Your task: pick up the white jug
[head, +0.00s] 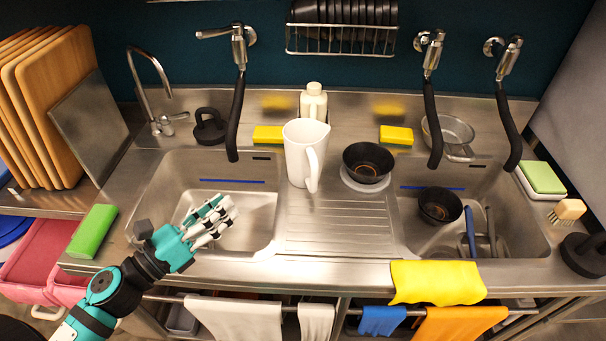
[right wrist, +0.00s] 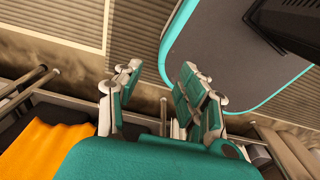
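The white jug (head: 304,152) stands upright on the steel drainboard between the two sinks, its handle toward the front right in the head view. My left gripper (head: 222,217) is over the left sink, to the left of and in front of the jug, apart from it. Its fingers look spread, with nothing between them. My right gripper (right wrist: 160,100) shows only in the right wrist view. Its fingers are apart and empty, near the orange cloth (right wrist: 45,148) below the counter. The jug does not show in the right wrist view.
A black bowl (head: 368,161) stands just right of the jug, and a white bottle (head: 313,101) behind it. Yellow sponges (head: 396,136) lie at the back. Another black bowl (head: 440,205) is in the right sink. Black hoses (head: 236,120) hang down. A yellow cloth (head: 437,282) drapes the front edge.

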